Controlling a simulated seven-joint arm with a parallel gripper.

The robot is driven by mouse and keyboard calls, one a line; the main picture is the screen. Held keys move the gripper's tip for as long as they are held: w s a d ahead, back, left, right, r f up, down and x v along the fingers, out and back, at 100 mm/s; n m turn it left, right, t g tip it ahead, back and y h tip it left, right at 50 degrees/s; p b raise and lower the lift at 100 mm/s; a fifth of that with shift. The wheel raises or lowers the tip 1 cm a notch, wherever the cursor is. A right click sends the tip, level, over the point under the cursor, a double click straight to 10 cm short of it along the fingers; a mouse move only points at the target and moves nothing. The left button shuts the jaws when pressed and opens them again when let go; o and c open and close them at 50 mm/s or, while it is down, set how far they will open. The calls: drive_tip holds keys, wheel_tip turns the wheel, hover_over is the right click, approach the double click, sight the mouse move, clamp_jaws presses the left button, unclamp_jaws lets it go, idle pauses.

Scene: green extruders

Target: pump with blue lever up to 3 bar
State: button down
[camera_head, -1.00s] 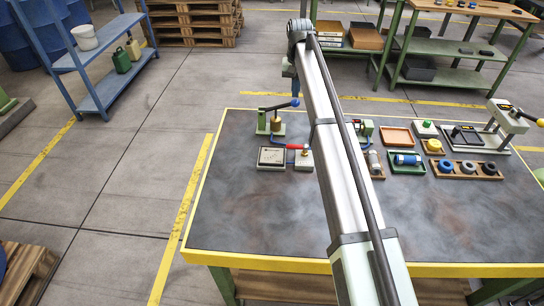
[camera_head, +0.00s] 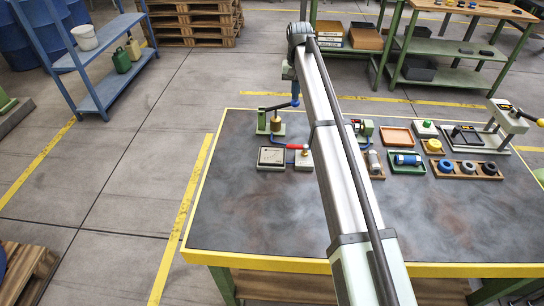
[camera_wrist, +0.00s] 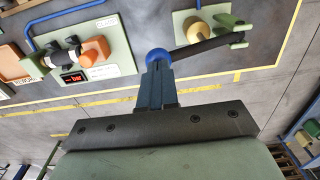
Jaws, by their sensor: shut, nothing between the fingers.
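The hand pump (camera_head: 270,127) stands at the table's back left, with a green base and a brass cylinder. Its dark lever (camera_wrist: 208,46) runs from a green bracket over the cylinder to a blue ball knob (camera_wrist: 158,57). My gripper (camera_wrist: 158,69) is shut and empty, its blue fingertips right at the knob; I cannot tell whether they touch. In the head view my gripper (camera_head: 295,97) is above the knob end of the lever. A red-lit display (camera_wrist: 73,78) shows "bar" in the wrist view; its number is unreadable.
An orange-knobbed valve (camera_wrist: 93,51) sits beside the display, with a blue hose nearby. A framed panel (camera_head: 272,157) lies in front of the pump. Trays and parts, including a blue cylinder (camera_head: 407,159), fill the right back. The front of the table (camera_head: 270,220) is clear.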

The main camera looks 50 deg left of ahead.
sight(294, 106)
drive_tip(key=shift+f, duration=3.05)
drive_tip(key=shift+r, duration=2.65)
drive_tip(key=shift+f, duration=2.7)
drive_tip(key=shift+r, duration=0.1)
drive_tip(key=shift+r, duration=2.6)
